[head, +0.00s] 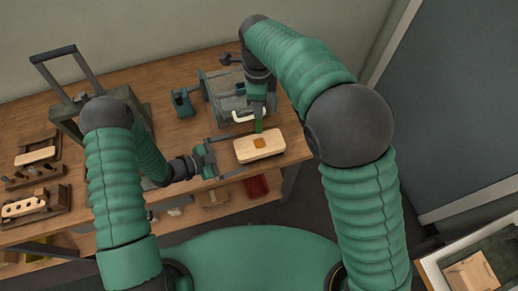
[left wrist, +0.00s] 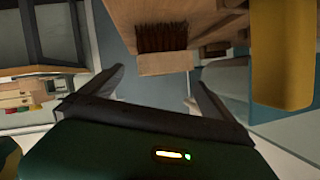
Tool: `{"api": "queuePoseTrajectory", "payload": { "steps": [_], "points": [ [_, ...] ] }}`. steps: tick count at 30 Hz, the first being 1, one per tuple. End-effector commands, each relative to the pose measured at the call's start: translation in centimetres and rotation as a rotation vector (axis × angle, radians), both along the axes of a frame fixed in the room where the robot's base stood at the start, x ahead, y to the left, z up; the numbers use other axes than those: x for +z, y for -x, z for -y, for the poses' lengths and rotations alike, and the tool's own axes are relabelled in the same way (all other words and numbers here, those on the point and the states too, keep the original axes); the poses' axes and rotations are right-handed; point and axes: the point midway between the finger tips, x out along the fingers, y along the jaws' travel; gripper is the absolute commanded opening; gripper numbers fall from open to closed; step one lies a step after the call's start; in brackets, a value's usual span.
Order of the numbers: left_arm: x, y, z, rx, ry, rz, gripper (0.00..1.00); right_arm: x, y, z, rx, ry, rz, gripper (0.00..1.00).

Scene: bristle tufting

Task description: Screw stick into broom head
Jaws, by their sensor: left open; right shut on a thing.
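The broom head is a pale wooden block (head: 270,147) with a small orange-brown square on its top, near the table's front edge. In the left wrist view the block (left wrist: 165,63) shows a row of dark bristles on one side. My right gripper (head: 258,128) comes down from behind and is shut on the block's far edge. My left gripper (head: 229,156) is open and empty just left of the block, its fingers pointing at it. In its wrist view the block lies beyond the spread fingertips (left wrist: 155,88). I cannot make out a stick for certain.
A grey-green machine (head: 222,92) stands behind the block, and a frame with a tall handle (head: 70,62) at the back left. Wooden trays (head: 38,205) with small parts lie at the left. A red bin (head: 256,187) sits below. A yellow shape (left wrist: 281,55) fills the wrist view's right.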

Motion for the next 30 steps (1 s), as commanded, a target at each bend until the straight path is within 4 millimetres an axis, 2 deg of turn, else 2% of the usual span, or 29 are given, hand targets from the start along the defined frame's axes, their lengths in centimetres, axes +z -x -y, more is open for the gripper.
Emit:
{"api": "queuePoseTrajectory", "payload": {
  "steps": [6, 12, 23, 26, 30],
  "points": [
    [-1.5, -2.0, 3.8, -0.003, -0.001, -0.001, 1.00, 0.0, 0.0, 0.2, 0.000, -0.002, 0.000, 0.00],
    [-2.4, -3.2, 6.1, -0.002, -0.002, 0.000, 1.00, 0.0, 0.0, 0.3, 0.000, -0.002, 0.001, 0.00],
    [-2.7, -3.7, 6.6, 0.001, -0.001, 0.000, 1.00, 0.0, 0.0, 0.0, 0.000, 0.000, 0.001, 0.00],
    [-2.7, -3.7, 6.6, 0.000, -0.001, 0.000, 0.91, 0.0, 0.0, 0.0, 0.000, 0.000, 0.001, 0.00],
    [-2.7, -3.7, 6.6, 0.000, -0.001, 0.000, 0.72, 0.0, 0.0, 0.1, 0.000, -0.001, 0.001, 0.00]
  ]
}}
